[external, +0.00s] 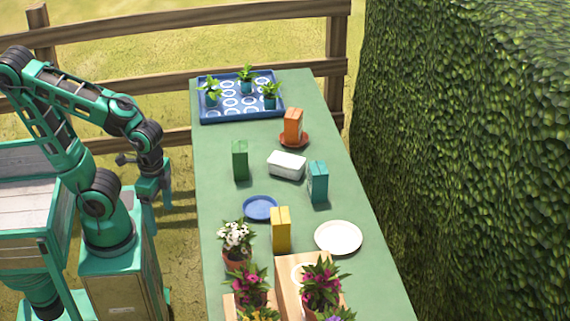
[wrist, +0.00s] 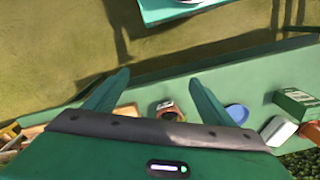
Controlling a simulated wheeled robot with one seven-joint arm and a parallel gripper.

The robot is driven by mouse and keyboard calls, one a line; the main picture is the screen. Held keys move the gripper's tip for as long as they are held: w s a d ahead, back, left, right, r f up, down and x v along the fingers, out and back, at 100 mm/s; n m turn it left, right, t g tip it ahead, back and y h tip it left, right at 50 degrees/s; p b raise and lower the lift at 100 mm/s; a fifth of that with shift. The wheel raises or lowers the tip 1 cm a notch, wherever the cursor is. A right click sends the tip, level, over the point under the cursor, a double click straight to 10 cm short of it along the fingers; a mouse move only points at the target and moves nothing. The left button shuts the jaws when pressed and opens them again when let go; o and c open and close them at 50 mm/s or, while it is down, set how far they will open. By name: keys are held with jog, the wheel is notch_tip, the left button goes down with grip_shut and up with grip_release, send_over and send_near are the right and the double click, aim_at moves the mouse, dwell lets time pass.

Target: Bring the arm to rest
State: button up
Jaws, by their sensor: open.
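My gripper (external: 160,203) hangs at the left side of the green table (external: 215,200), outside its edge and beside my own base. In the wrist view my gripper (wrist: 160,78) shows two green fingers spread apart with nothing between them. The fingers are open and empty. My arm is bent, with the elbow raised and the forearm sloping down toward the table. Whether the fingertips touch anything below is not clear.
A blue tray (external: 204,116) with several small plants stands at the far end. Cartons, including a green carton (external: 240,160), a white tub (external: 287,165), plates and potted flowers (external: 236,238) stand on the table. A wooden fence (external: 240,58) is behind; a hedge (external: 470,150) is right.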

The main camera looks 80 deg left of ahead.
jog(key=s, duration=0.1)
jog(key=s+m, duration=0.1)
jog(key=s, duration=0.1)
jog(key=shift+a+f+m, duration=0.25)
jog(key=shift+a+m, duration=0.05)
jog(key=shift+a, duration=0.05)
